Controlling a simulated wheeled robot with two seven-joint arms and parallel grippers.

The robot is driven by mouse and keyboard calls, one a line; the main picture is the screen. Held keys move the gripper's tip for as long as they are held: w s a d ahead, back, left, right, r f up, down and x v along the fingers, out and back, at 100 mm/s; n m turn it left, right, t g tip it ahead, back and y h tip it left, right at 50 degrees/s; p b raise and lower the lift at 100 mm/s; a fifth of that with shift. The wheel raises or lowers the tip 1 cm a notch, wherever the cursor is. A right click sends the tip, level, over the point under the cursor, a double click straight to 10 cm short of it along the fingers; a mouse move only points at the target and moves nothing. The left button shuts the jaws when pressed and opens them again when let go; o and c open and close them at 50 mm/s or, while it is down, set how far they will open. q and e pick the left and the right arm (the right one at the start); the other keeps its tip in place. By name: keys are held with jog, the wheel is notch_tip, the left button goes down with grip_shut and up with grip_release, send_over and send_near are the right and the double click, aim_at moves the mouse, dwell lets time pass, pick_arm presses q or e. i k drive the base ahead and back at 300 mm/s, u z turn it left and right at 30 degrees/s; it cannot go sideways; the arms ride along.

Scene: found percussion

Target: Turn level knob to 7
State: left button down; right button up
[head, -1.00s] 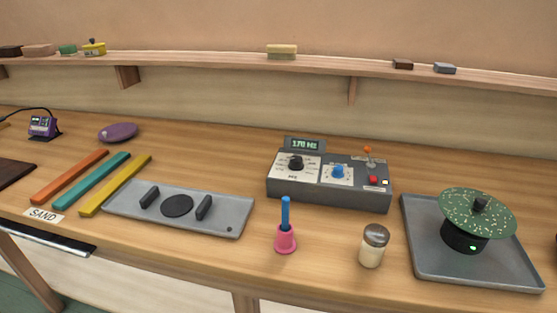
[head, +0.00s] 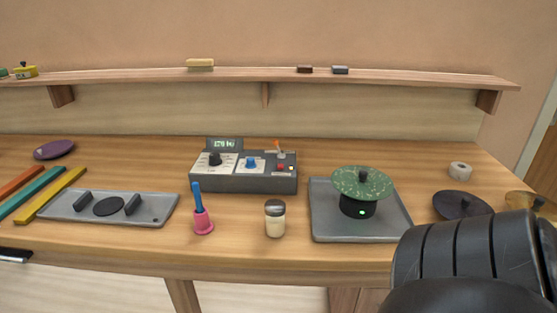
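A grey control box (head: 243,184) stands on the wooden bench near the middle of the head view. Its front-left panel has a black knob (head: 215,159) on a white dial, and beside it is a blue knob (head: 251,163) on a smaller white dial. A small display (head: 224,144) with green digits sits on top at the back. I cannot tell which knob is the level knob, and the dial numbers are too small to read. A dark ribbed arm part of mine fills the lower right corner.
A grey tray (head: 393,229) holds a green speckled disc (head: 360,181) on a black base. A shaker jar (head: 275,219) and a pink bell (head: 203,221) with a blue handle stand before the box. A grey plate (head: 64,211) lies left. A shelf (head: 400,78) runs along the wall.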

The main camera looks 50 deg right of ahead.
aim_at(251, 164)
jog(key=u, duration=0.05)
jog(key=k, duration=0.45)
jog(key=z, duration=1.1)
